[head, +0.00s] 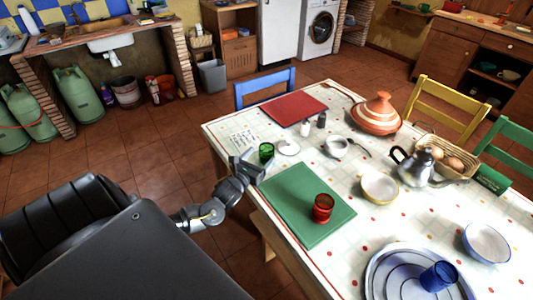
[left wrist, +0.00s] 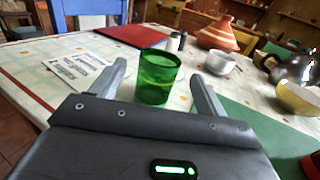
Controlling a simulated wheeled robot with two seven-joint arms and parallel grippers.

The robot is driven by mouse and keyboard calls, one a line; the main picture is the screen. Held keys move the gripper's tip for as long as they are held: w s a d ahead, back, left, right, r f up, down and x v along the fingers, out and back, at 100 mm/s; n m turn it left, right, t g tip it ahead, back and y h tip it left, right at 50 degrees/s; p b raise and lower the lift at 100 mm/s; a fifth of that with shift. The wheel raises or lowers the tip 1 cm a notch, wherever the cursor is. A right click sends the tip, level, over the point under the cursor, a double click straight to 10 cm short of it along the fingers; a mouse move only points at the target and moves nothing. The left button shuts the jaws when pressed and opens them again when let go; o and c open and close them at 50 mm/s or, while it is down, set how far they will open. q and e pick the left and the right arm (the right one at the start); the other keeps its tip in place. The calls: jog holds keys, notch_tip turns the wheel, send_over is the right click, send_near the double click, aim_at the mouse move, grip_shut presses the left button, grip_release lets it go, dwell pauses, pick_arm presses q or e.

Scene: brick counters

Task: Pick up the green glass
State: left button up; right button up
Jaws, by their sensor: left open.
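The green glass (head: 266,152) stands upright on the table near its left edge, just beyond the corner of a green placemat. In the left wrist view the green glass (left wrist: 157,78) sits in the middle, between and slightly beyond the two fingers. My left gripper (head: 246,162) is beside it at the table's left edge. Its fingers (left wrist: 160,85) are spread apart and hold nothing. Whether a finger touches the glass cannot be told. My right gripper is not in view.
A red glass (head: 323,207) stands on the green placemat (head: 290,220). A white cup (head: 337,147), tagine (head: 377,115) and teapot (head: 412,165) stand farther right.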

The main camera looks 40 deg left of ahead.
pick_arm(q)
jog(key=w, duration=0.3)
jog(key=w+p, duration=0.1)
jog(key=w, duration=0.1)
jog(key=shift+w+a, duration=0.1)
jog(key=shift+a, duration=0.3)
jog(key=c, duration=1.1)
jog(key=shift+c, duration=0.2)
